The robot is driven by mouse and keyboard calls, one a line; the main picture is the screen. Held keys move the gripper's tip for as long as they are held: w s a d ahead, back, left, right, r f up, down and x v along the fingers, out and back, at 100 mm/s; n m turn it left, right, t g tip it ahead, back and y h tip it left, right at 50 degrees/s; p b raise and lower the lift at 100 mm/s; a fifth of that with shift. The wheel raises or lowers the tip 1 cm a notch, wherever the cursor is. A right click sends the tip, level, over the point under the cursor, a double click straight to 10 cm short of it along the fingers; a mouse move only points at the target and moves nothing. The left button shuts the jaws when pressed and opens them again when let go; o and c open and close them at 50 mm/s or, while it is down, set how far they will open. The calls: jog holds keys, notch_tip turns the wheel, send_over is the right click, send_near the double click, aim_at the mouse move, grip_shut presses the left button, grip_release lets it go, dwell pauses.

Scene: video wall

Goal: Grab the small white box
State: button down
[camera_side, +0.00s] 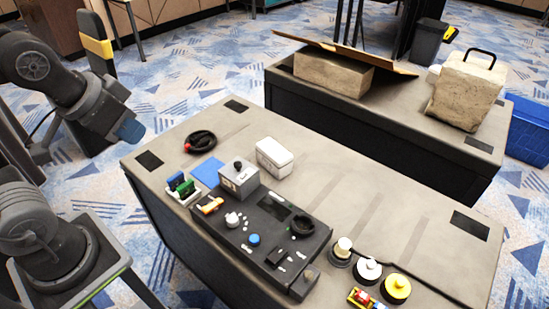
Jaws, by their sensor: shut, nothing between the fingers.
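The small white box (274,157) stands upright on the near grey table (360,195), towards its back edge and just behind a grey control box. It has rounded edges and a lid-like top, and nothing touches it from above. My gripper (131,132), with a bluish end, is at the left, off the table's left edge and well apart from the white box. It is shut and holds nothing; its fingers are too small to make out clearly.
Between my gripper and the white box are a black cable coil (200,142), a blue pad (207,172) and a grey control box (239,180). A black control panel (262,235) lies in front. Clear tabletop lies right of the white box.

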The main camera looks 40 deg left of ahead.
jog(key=c, duration=1.8)
grip_release()
jog(key=o, duration=1.7)
